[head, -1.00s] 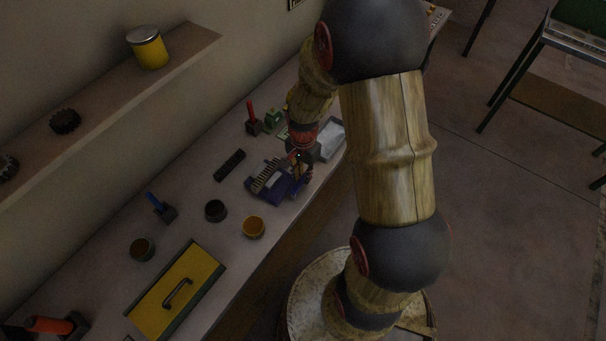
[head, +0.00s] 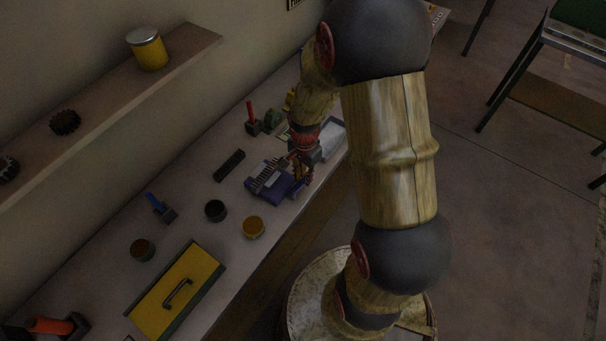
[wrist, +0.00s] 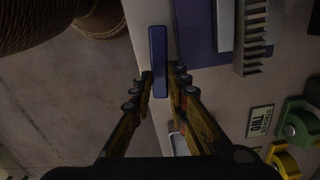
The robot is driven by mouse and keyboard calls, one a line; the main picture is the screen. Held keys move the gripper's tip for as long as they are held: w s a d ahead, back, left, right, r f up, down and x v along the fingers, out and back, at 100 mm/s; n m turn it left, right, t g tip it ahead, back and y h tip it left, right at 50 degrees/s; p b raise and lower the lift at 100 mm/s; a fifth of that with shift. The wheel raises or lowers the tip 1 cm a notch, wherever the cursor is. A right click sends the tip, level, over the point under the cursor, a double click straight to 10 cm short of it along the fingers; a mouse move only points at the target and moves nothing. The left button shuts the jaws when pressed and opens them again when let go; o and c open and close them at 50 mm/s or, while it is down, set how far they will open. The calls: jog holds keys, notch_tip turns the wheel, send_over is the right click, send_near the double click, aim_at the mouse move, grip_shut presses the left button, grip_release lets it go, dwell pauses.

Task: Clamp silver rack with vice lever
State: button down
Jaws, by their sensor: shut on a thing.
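The blue vice (head: 290,190) stands near the front edge of the bench, below my gripper in the head view. Part of its blue body (wrist: 202,28) shows at the top of the wrist view. The silver toothed rack (head: 270,176) lies on the vice, and its teeth (wrist: 258,38) show clearly in the wrist view. The blue vice lever (wrist: 158,55) is a short bar beside the body. My gripper (wrist: 160,84) is shut on the lever, with one finger on each side. In the head view my gripper (head: 303,168) partly hides the vice's right end.
A white tray (head: 332,138) lies just behind my gripper. A red-handled tool (head: 252,118), a black rack (head: 229,165) and small cups (head: 254,227) stand around the vice. In the wrist view, green (wrist: 296,126) and yellow (wrist: 284,160) pieces lie right. A shelf (head: 110,85) overhangs the left.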

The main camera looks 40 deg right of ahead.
jog(key=m, duration=0.1)
jog(key=s+m, duration=0.1)
jog(key=m, duration=0.1)
jog(key=shift+s+m+p, duration=0.3)
jog(key=s+m, duration=0.1)
jog(key=m, duration=0.1)
jog(key=shift+s+a+m, duration=0.1)
jog(key=shift+s+m, duration=0.05)
jog(key=shift+m, duration=0.25)
jog(key=m, duration=0.1)
jog(key=s+m+p, duration=0.1)
jog(key=m, duration=0.1)
jog(key=shift+s+a, duration=0.15)
jog(key=shift+a, duration=0.25)
jog(key=shift+s+a+m, duration=0.2)
jog(key=shift+s+m, duration=0.05)
jog(key=shift+m, duration=0.5)
jog(key=shift+s+a+m, duration=0.2)
jog(key=shift+m, duration=0.55)
jog(key=c, duration=1.7)
grip_release()
